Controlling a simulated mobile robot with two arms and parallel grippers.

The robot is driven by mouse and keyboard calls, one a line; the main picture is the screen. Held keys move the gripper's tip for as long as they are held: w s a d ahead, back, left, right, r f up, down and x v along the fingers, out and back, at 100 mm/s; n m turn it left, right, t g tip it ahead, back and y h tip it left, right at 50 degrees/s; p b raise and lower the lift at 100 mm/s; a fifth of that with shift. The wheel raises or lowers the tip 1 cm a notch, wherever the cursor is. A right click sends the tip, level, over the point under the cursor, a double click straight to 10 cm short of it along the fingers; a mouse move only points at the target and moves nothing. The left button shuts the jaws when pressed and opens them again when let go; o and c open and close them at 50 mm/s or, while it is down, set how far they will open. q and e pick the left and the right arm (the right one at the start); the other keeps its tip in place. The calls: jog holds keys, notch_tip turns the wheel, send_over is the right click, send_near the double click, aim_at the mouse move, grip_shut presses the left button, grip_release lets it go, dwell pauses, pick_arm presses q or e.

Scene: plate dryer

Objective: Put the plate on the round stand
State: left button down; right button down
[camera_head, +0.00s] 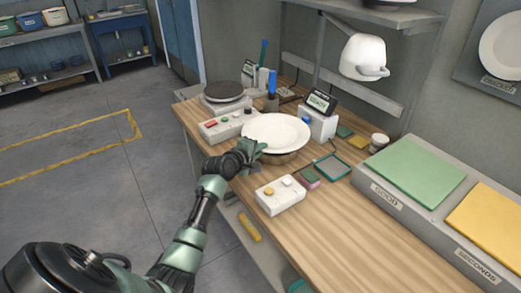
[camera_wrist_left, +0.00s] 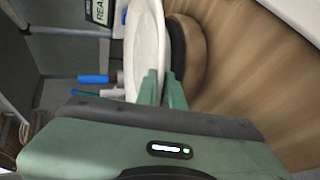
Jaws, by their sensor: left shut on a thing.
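The white plate (camera_head: 277,131) is level, over a round brown stand (camera_head: 287,158) on the wooden bench. My left gripper (camera_head: 252,149) is shut on the plate's near left rim. In the left wrist view the green fingers (camera_wrist_left: 164,90) pinch the edge of the plate (camera_wrist_left: 147,45). The stand (camera_wrist_left: 192,50) shows there with a dark top pad, right beside the plate's underside. I cannot tell whether plate and pad touch. The plate hides most of the stand in the head view. My right gripper is in neither view.
A control box with a red button (camera_head: 222,125) and a dark round plate device (camera_head: 223,90) are at the left. A white box with a display (camera_head: 317,122) stands behind the plate. A button box (camera_head: 280,195) is in front. Green (camera_head: 415,170) and yellow (camera_head: 490,220) pads lie right.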

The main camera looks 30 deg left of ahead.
pick_arm(q)
jog(key=shift+r, duration=0.1)
jog(key=c, duration=2)
grip_release()
jog(key=shift+f, duration=0.25)
jog(key=o, duration=0.5)
jog(key=shift+c, duration=0.2)
jog(key=shift+s+r, duration=0.1)
jog(key=v, duration=1.2)
